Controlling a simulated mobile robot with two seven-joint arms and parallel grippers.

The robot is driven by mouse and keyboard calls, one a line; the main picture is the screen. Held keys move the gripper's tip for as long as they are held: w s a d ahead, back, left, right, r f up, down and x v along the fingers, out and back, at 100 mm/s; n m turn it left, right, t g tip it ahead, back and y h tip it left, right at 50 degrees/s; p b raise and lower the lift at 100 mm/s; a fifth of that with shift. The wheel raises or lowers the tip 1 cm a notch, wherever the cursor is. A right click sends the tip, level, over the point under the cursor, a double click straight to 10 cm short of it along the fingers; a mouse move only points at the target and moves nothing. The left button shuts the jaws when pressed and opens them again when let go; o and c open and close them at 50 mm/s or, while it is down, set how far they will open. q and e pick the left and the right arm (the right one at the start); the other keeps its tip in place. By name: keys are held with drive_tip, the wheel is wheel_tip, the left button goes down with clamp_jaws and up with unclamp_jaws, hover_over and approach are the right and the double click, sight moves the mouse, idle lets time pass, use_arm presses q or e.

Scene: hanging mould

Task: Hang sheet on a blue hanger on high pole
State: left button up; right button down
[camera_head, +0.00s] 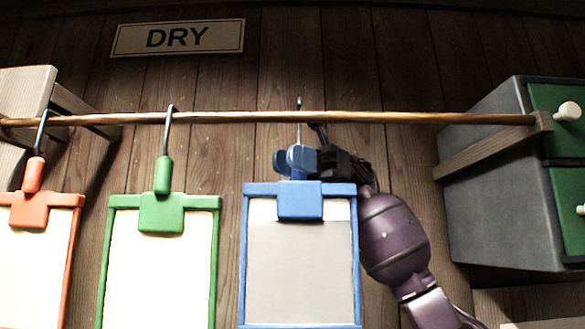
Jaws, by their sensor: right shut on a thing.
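The blue hanger (300,200) is upright below the wooden pole (400,118), with its blue frame around a grey sheet (300,270). Its thin metal hook (299,104) reaches just above the pole. I cannot tell whether the hook rests on the pole or is only in line with it. My right gripper (298,160) comes in from the lower right and is shut on the blue hanger at its handle, just under the pole. The gripper partly hides the handle. My left gripper is not in view.
A green hanger (162,213) and a red hanger (30,210) with pale sheets hang on the pole to the left. A grey cabinet with green drawers (490,180) stands at the right end. A DRY sign (178,38) is on the wall. The pole's right stretch is clear.

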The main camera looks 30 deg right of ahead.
use_arm(q)
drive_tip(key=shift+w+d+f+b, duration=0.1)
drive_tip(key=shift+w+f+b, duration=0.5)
drive_tip(key=shift+b, duration=0.5)
use_arm(e)
drive_tip(key=shift+s+a+f, duration=0.5)
drive_tip(key=shift+s+f, duration=0.25)
drive_tip(key=shift+s, duration=0.05)
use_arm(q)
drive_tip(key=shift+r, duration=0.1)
use_arm(e)
drive_tip(key=c, duration=0.9)
unclamp_jaws()
drive_tip(key=shift+o, duration=0.2)
drive_tip(key=v, duration=1.1)
drive_tip(key=shift+a, duration=0.1)
